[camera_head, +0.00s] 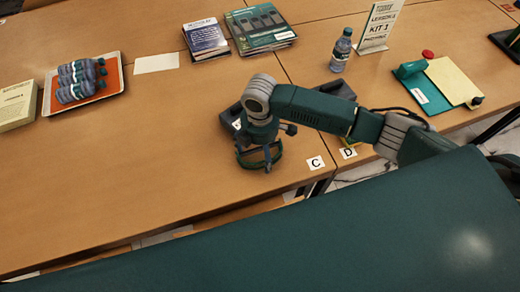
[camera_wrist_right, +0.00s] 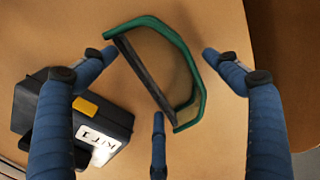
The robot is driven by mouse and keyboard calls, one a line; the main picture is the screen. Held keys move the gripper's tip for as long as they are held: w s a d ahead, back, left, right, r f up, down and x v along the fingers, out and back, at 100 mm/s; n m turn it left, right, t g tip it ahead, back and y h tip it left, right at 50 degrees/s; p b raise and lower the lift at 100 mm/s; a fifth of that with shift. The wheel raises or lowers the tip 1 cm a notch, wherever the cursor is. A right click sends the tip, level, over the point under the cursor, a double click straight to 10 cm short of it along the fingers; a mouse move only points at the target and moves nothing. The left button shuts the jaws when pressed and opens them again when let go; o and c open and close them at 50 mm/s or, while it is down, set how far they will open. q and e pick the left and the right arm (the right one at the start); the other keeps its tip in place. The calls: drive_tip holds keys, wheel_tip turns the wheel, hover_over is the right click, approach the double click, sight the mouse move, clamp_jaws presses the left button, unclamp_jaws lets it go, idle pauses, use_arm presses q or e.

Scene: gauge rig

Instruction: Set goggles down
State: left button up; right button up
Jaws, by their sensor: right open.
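The goggles (camera_head: 256,166), with a green frame, clear lens and dark band, appear to rest on the wooden table near its front edge, left of the card marked C. They also show in the right wrist view (camera_wrist_right: 187,58), lying tilted between my fingers. My right gripper (camera_head: 268,138) is just above them, pointing down, and partly hides them in the head view. In the right wrist view its three blue fingers (camera_wrist_right: 158,78) are spread apart around the goggles, with no clear grip. My left gripper is not in view.
A black case labelled KIT 1 (camera_wrist_right: 105,115) stands close beside the goggles. The C card (camera_head: 315,163) is right of them. A water bottle (camera_head: 341,50), books (camera_head: 207,38) and an orange tray of bottles (camera_head: 112,56) stand farther back.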

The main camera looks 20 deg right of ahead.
sight(260, 149)
wheel_tip(260, 149, up, 12)
drive_tip(key=b, duration=0.1)
drive_tip(key=shift+r, duration=0.15)
idle(0.6)
